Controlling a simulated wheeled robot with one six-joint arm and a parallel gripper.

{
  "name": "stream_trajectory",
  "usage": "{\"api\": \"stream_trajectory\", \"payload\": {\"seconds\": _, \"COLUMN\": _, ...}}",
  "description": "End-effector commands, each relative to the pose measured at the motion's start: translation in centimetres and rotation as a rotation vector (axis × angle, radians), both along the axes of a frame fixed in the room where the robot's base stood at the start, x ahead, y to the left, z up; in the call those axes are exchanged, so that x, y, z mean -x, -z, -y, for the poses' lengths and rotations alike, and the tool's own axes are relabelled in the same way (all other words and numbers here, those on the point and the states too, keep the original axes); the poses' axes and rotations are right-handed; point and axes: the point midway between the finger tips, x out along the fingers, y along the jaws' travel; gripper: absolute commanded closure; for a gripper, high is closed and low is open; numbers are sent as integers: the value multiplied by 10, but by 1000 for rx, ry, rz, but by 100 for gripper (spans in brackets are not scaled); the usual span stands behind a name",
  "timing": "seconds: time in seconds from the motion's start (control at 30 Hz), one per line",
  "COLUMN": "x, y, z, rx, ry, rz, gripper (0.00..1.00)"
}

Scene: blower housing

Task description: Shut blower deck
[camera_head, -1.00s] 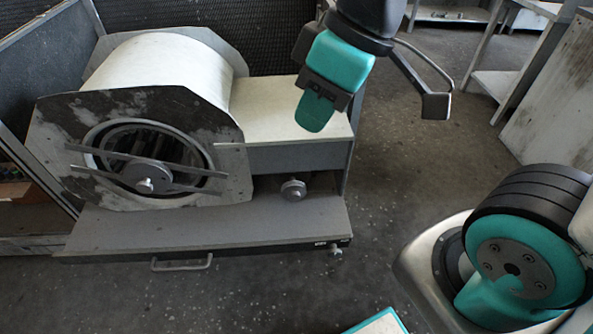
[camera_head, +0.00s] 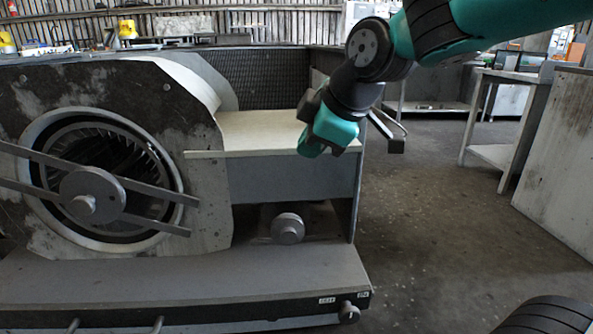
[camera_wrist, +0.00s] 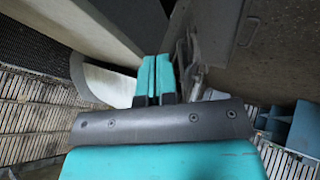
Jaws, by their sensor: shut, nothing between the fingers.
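The blower housing (camera_head: 205,185) has a round drum and a side plate with a caged round opening. A grey deck (camera_head: 200,275) juts out at its foot, with a dark front edge bearing small labels and a knob (camera_head: 348,312). The deck's handle (camera_head: 115,326) is cut off by the lower picture edge. My gripper (camera_head: 312,150) is shut and empty, near the right end of the pale top panel (camera_head: 255,128), well above the deck. I cannot tell whether it touches the panel. The wrist view shows the teal fingers (camera_wrist: 155,80) together.
A round knob (camera_head: 288,228) sits in the recess under the top panel. Dark mesh (camera_head: 270,80) stands behind the housing. Open floor (camera_head: 430,210) lies to the right, with a bench (camera_head: 495,155) and a large grey cabinet (camera_head: 560,165) beyond.

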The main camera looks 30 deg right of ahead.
Motion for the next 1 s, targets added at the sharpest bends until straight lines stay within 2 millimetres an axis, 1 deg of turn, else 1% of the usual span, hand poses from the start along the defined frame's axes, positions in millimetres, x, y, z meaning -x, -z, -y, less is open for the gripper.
{"api": "stream_trajectory", "payload": {"seconds": 0.03, "x": -4, "y": 9, "z": -2, "rx": 0, "ry": -2, "rz": -2, "gripper": 100}}
{"api": "stream_trajectory", "payload": {"seconds": 0.17, "x": -17, "y": 31, "z": -7, "rx": -1, "ry": -3, "rz": -5, "gripper": 100}}
{"api": "stream_trajectory", "payload": {"seconds": 0.3, "x": -35, "y": 56, "z": -13, "rx": -1, "ry": -3, "rz": -5, "gripper": 100}}
{"api": "stream_trajectory", "payload": {"seconds": 0.47, "x": -54, "y": 81, "z": -19, "rx": -1, "ry": -2, "rz": -5, "gripper": 100}}
{"api": "stream_trajectory", "payload": {"seconds": 0.5, "x": -62, "y": 77, "z": -15, "rx": -2, "ry": 2, "rz": -1, "gripper": 100}}
{"api": "stream_trajectory", "payload": {"seconds": 0.6, "x": -75, "y": 76, "z": -9, "rx": -1, "ry": 3, "rz": -1, "gripper": 100}}
{"api": "stream_trajectory", "payload": {"seconds": 0.7, "x": -83, "y": 74, "z": -7, "rx": -2, "ry": 1, "rz": -2, "gripper": 100}}
{"api": "stream_trajectory", "payload": {"seconds": 0.83, "x": -89, "y": 73, "z": -5, "rx": -2, "ry": 1, "rz": -2, "gripper": 100}}
{"api": "stream_trajectory", "payload": {"seconds": 1.0, "x": -89, "y": 72, "z": -4, "rx": -1, "ry": 0, "rz": -2, "gripper": 100}}
